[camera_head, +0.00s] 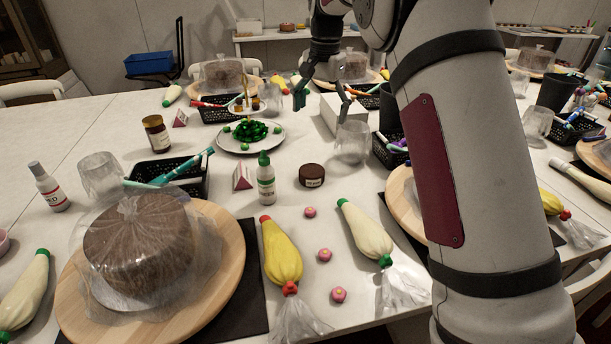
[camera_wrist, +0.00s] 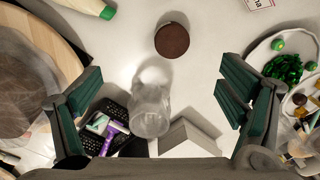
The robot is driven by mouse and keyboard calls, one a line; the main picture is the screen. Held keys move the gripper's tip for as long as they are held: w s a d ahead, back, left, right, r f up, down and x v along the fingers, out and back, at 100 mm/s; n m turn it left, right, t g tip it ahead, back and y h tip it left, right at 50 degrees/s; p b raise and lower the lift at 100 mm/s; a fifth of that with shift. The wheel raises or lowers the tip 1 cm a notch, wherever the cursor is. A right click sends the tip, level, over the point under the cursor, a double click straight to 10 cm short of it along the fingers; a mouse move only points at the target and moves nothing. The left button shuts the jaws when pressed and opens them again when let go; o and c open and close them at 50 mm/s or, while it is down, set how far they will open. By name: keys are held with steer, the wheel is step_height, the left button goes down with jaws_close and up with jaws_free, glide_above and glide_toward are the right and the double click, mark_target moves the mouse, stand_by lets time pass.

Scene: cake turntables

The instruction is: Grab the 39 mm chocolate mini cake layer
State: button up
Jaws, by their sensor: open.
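The chocolate mini cake layer (camera_head: 312,175) is a small dark brown disc with a pale label on its side. It lies flat on the white table, right of a green-capped bottle. In the wrist view the brown disc (camera_wrist: 172,40) shows from above, near the top middle, beyond the fingertips. My gripper (camera_head: 322,104) is open and empty, above the table and farther back than the cake layer. The size of the layer cannot be read.
A clear cup (camera_head: 352,142) stands just behind and right of the cake layer; it also shows in the wrist view (camera_wrist: 150,112). A white box (camera_head: 338,112) is behind it. A green-capped bottle (camera_head: 265,180) and a plate with green decoration (camera_head: 272,146) are left. Pink flowers (camera_head: 325,255) lie in front.

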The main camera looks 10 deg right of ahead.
steer(key=m+b, duration=0.1)
steer(key=b, duration=0.1)
glide_above(312, 170)
step_height(312, 170, down, 8)
steer(key=shift+g, duration=0.3)
step_height(312, 170, down, 8)
steer(key=shift+w+a+r, duration=0.1)
steer(key=shift+w+a, duration=0.05)
steer(key=shift+f+b, duration=0.7)
steer(key=shift+f, duration=2.4)
steer(key=c, duration=1.2)
